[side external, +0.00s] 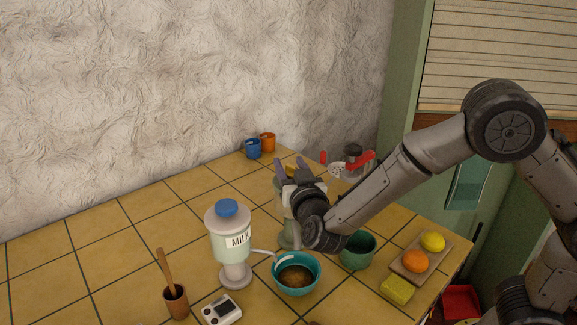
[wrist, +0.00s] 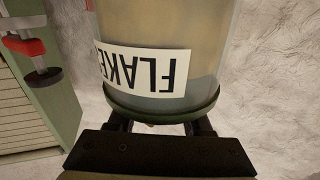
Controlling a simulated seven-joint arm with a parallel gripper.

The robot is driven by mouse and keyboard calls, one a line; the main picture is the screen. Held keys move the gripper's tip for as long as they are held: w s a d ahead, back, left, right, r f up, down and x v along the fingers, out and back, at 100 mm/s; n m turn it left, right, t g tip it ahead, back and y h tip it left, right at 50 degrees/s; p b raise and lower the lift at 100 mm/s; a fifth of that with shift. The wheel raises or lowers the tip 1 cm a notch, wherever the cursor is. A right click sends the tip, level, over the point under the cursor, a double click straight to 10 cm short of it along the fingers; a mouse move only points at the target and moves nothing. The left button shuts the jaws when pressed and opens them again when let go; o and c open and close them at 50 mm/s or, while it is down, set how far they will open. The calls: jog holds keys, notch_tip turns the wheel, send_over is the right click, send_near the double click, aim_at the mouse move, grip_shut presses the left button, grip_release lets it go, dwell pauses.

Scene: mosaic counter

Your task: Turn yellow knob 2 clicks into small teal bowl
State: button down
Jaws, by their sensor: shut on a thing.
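A flakes dispenser (side external: 288,232) stands on the counter, mostly hidden behind my gripper in the side view. The wrist view shows its clear body and upside-down FLAKES label (wrist: 145,70) close up. A bit of the yellow knob (side external: 290,170) shows between my fingers. My gripper (side external: 292,168) is shut on the knob at the dispenser's top; the contact is mostly hidden in the wrist view. A teal bowl (side external: 317,279) with brown contents sits in front of the dispenser. A darker green bowl or cup (side external: 358,253) stands to its right.
A milk dispenser (side external: 231,250) with a blue knob stands left of the teal bowl. A wooden tray (side external: 409,273) with fruit and a yellow-green sponge (side external: 397,290) are at the right. Blue and orange mugs (side external: 253,149) stand at the back.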

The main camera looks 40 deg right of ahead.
jog(key=shift+d+m+g+h, duration=0.1)
jog(key=shift+m+g+h, duration=0.3)
jog(key=shift+m+h, duration=0.15)
jog(key=shift+c, duration=1.6)
grip_release()
jog(key=shift+s, duration=0.15)
jog(key=v, duration=1.3)
jog(key=shift+s+a, duration=0.25)
jog(key=shift+s, duration=0.05)
